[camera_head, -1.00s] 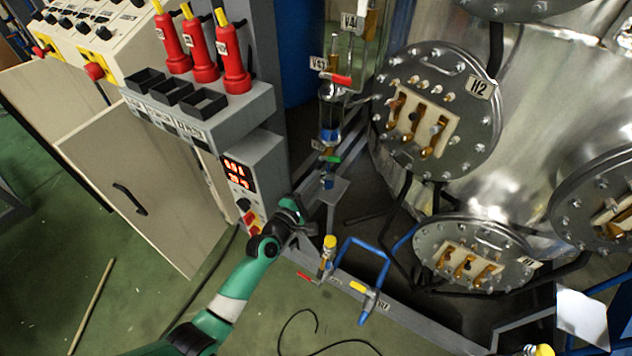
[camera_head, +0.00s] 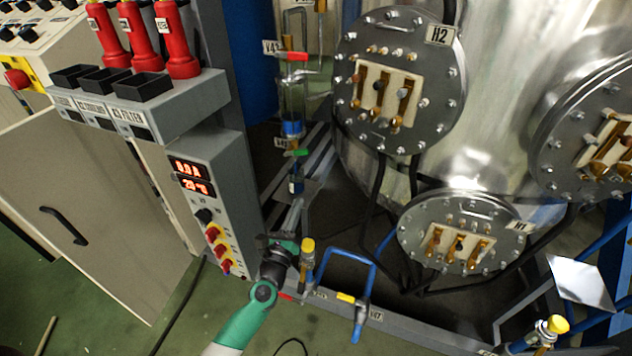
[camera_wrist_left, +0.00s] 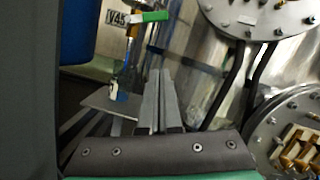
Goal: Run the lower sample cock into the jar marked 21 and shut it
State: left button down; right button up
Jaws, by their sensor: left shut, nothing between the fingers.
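The lower sample cock has a green handle (camera_head: 298,152) that lies roughly level; in the left wrist view the handle (camera_wrist_left: 154,16) points right, by a tag reading V45 (camera_wrist_left: 116,18). Below it stands a small jar with blue on it (camera_head: 296,186), above a grey bracket plate; in the left wrist view the jar (camera_wrist_left: 121,90) has a white label, too small to read. My left gripper (camera_head: 298,207) is shut and empty, below and in front of the jar and handle. Its fingers (camera_wrist_left: 160,74) point up toward them, apart from both. My right gripper is out of view.
A red-handled valve (camera_head: 293,57) sits above on the glass column (camera_head: 292,100). The control box (camera_head: 205,205) stands left of my gripper. A yellow-capped fitting (camera_head: 307,250) and blue pipe (camera_head: 345,257) are close at right. The steel vessel (camera_head: 500,120) fills the right.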

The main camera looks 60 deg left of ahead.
aim_at(296, 153)
pick_arm(q)
jog(key=w+a+r+p, duration=0.1)
jog(key=w+a+r, duration=0.5)
jog(key=a, duration=0.2)
jog(key=shift+w+p, duration=0.2)
jog(key=shift+p, duration=0.15)
jog(key=shift+s+r, duration=0.1)
jog(key=shift+r, duration=0.05)
